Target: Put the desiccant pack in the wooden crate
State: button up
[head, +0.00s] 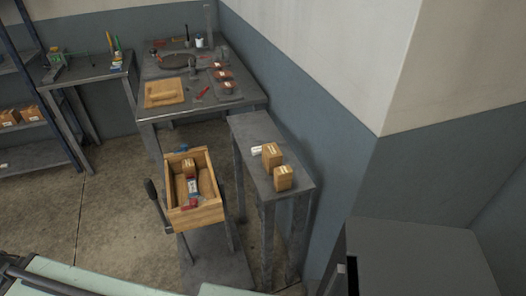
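The wooden crate (208,217) is open at the top and stands on a low grey stand left of the narrow grey table (250,132). Inside it lie a small brown box and a red, white and blue item, too small to identify. A small white pack (256,150), which may be the desiccant pack, lies on the narrow table beside a brown box (272,157). I cannot read its label. My gripper is not in view.
A second brown box (284,178) stands near the narrow table's front end. A black-gripped lever (152,192) rises beside the crate's left side. A dark cabinet (410,255) stands at lower right. Floor left of the crate is clear.

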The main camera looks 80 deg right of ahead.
aim_at(182, 194)
jog(key=z, duration=1.05)
jog(key=k, duration=1.15)
jog(key=u, duration=0.2)
jog(key=i, duration=1)
jog(key=u, duration=0.05)
